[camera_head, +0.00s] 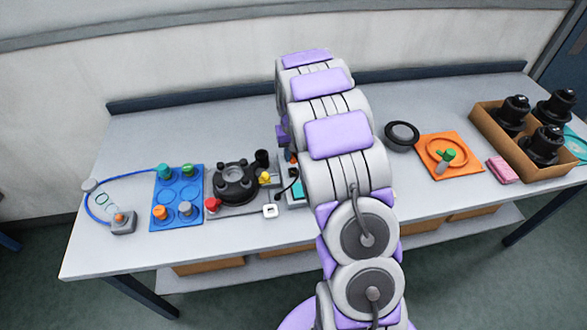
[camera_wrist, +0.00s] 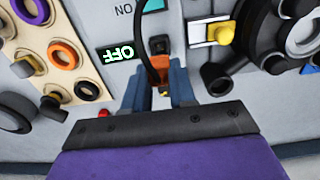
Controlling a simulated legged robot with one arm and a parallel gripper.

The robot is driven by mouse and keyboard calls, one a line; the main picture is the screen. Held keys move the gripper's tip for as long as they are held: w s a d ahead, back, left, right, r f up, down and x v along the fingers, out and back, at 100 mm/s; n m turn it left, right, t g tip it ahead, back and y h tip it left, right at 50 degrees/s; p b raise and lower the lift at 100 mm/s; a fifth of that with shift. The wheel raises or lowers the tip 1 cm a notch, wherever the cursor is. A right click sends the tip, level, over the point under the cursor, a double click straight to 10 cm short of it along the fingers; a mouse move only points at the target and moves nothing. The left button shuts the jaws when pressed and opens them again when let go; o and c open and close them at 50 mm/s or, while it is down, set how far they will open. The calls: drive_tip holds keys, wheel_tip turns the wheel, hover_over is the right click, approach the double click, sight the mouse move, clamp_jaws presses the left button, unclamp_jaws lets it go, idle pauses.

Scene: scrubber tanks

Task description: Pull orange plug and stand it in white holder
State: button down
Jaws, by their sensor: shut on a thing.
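In the wrist view my gripper (camera_wrist: 157,92) is shut on the orange plug (camera_wrist: 160,68), which shows as a small orange piece between the two blue-grey fingers. A dark cable (camera_wrist: 145,55) curves down to the plug. A black block (camera_wrist: 158,44) sits just beyond it on the grey panel; I cannot tell whether the plug is still seated there. The white holder (camera_head: 270,211), a small square with a dark centre, stands at the table's front edge in the head view. My arm hides most of the gripper and panel there.
An OFF label (camera_wrist: 118,54) lies left of the fingers. A yellow-and-white part (camera_wrist: 215,33) and black knobbed unit (camera_wrist: 290,35) are to the right. In the head view, a blue tray (camera_head: 178,203) is left; an orange mat (camera_head: 465,168) and brown box (camera_head: 485,133) are right.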

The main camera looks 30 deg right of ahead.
drive_tip(key=s+a, duration=0.8)
drive_tip(key=a, duration=0.4)
drive_tip(key=shift+s+a, duration=0.25)
drive_tip(key=shift+r, duration=0.1)
drive_tip(key=shift+d+f, duration=0.1)
drive_tip(key=shift+f, duration=0.1)
idle(0.3)
drive_tip(key=shift+f, duration=3.2)
drive_tip(key=shift+f, duration=0.15)
drive_tip(key=shift+f, duration=0.9)
